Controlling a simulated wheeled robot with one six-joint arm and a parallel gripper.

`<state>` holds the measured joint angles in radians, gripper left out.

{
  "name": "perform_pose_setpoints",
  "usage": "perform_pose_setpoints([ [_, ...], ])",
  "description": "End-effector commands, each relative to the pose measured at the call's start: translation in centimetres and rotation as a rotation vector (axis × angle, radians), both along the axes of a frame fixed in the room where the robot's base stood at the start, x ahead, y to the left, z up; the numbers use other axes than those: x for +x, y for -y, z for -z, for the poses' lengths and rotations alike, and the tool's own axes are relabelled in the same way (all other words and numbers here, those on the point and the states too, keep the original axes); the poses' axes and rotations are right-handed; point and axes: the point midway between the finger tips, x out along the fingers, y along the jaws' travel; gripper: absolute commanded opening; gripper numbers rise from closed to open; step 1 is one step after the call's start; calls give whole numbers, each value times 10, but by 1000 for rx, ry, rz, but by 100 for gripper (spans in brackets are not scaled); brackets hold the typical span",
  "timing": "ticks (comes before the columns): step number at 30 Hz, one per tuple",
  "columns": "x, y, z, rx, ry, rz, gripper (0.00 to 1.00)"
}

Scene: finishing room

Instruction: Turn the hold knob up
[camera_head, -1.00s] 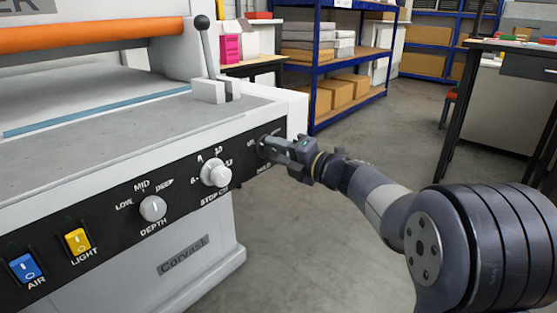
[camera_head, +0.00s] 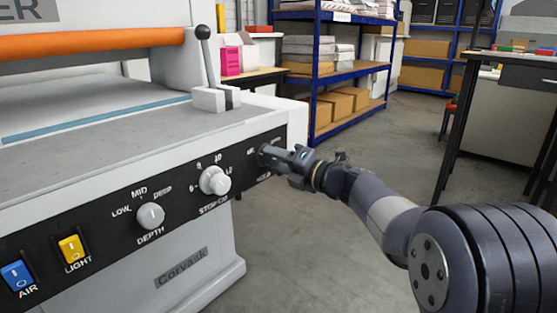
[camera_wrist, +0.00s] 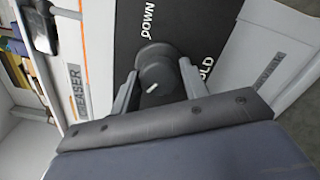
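The hold knob (camera_wrist: 156,72) is a dark round knob on the black panel, with a short white mark on its face. In the wrist view it sits between the two fingers of my gripper (camera_wrist: 158,82), which lie close against its sides. The word DOWN shows beyond the knob, and part of HOLD shows to its right. The lower side of the knob is hidden by my gripper body. In the head view my gripper (camera_head: 266,156) reaches the right end of the panel and covers most of the knob.
The panel also carries the stop/cut knob (camera_head: 214,180), the depth knob (camera_head: 150,216), a yellow light switch (camera_head: 71,248) and a blue air switch (camera_head: 17,275). A lever (camera_head: 208,62) stands on top of the machine. Open floor (camera_head: 300,260) lies right of the machine.

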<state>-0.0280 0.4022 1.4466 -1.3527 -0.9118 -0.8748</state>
Motion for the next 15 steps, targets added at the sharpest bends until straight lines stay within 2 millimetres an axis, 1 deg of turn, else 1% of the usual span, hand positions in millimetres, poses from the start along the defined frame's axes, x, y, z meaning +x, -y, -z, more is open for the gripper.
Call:
perform_pose_setpoints([
  [1, 0, 0, 0, 0, 0, 0, 47],
  [5, 0, 0, -1, 1, 1, 0, 57],
  [6, 0, 0, -1, 1, 1, 1, 59],
  [12, 0, 1, -2, 3, 2, 2, 59],
  [15, -3, 5, -3, 2, 3, 3, 59],
])
